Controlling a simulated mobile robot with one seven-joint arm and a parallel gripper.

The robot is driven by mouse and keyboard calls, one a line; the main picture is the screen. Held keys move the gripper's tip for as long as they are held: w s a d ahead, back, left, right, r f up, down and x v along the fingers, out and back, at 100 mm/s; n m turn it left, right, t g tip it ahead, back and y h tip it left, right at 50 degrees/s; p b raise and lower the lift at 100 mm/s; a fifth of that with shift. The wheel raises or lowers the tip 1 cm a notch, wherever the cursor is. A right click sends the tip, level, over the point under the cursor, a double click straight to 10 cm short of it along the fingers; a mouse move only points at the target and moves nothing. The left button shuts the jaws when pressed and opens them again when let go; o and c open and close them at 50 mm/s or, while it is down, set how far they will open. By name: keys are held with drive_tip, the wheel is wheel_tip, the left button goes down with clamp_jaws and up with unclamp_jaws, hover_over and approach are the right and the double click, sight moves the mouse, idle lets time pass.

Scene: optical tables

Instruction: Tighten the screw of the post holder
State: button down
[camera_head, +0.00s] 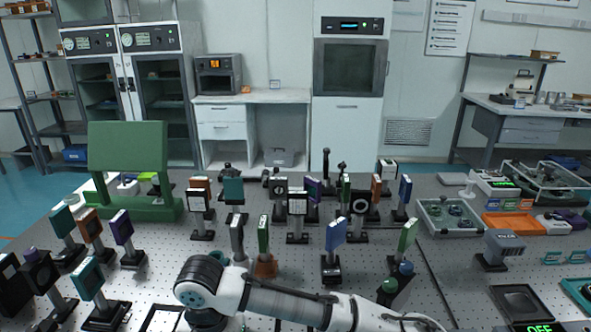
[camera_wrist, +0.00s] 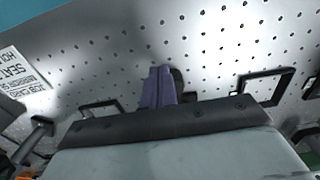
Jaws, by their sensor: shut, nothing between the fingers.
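My gripper (camera_wrist: 160,88) shows in the wrist view as two purplish-grey fingers, close together and empty, beyond the dark bar of the hand. They point over the perforated table top, and no screw is seen at their tips. In the head view my arm crosses the bottom middle and my gripper cannot be made out. Several post-mounted optics stand on the table there, among them a blue one (camera_head: 336,234) and a green one (camera_head: 409,235) on dark bases. I cannot tell which post holder is the task's, and its screw is too small to see.
The table (camera_head: 448,262) is crowded with mounts at left and centre. A green stand (camera_head: 127,150) is at the back left. Dark rectangular frames (camera_wrist: 265,88) lie near the hand in the wrist view.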

wheel_tip(320, 180, up, 4)
drive_tip(key=p, duration=0.3)
drive_tip(key=shift+f, duration=0.1)
drive_tip(key=shift+s+r+p, duration=0.1)
drive_tip(key=shift+r+p, duration=0.45)
drive_tip(key=shift+r, duration=0.5)
drive_tip(key=shift+a, duration=0.15)
